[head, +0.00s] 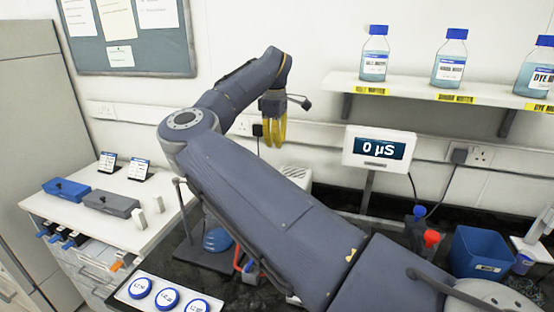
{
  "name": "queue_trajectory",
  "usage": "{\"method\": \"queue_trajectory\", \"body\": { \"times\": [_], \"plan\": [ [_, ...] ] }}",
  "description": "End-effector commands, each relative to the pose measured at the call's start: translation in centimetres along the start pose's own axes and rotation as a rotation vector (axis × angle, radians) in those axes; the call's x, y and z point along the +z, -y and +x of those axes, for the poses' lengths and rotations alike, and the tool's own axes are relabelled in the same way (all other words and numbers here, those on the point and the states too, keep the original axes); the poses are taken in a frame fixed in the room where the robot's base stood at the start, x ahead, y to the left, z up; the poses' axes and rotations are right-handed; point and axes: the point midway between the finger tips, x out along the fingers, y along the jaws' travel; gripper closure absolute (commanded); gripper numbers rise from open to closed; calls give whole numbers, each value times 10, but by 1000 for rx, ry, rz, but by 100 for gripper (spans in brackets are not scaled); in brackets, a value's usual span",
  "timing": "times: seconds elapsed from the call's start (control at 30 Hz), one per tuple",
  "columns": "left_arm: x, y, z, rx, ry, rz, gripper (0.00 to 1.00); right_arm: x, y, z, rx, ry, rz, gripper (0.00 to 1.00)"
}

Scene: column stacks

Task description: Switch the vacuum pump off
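My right arm crosses the middle of the head view from the lower right. Its gripper (275,143) hangs with yellow fingers pointing down in front of the back wall. The fingers appear close together, but from this angle I cannot tell whether they are open or shut. No object shows between them. A pale, ribbed housing (297,174) shows partly behind my arm, below and right of the gripper; it may be the vacuum pump. Most of it is hidden, and I see no switch on it. My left gripper is not in view.
A display (380,148) reading 0 µS stands right of my arm. A blue bin (479,252) stands at the right. Bottles stand on a wall shelf (420,92). Blue-capped jars (167,299) stand at the front. A white side bench (100,222) holds small boxes.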

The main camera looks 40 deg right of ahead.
Motion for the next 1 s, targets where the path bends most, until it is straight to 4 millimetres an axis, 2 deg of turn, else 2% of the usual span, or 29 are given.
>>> {"method": "queue_trajectory", "body": {
  "times": [0.27,0.67,0.87,1.0],
  "plan": [
    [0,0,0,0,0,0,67,1,-3,-6,64,3,-2,100],
    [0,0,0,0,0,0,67,1,-3,-6,71,6,-4,100],
    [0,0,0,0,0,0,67,1,-4,6,70,6,-4,100],
    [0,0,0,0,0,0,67,2,-5,27,69,7,-4,100]
  ]
}}
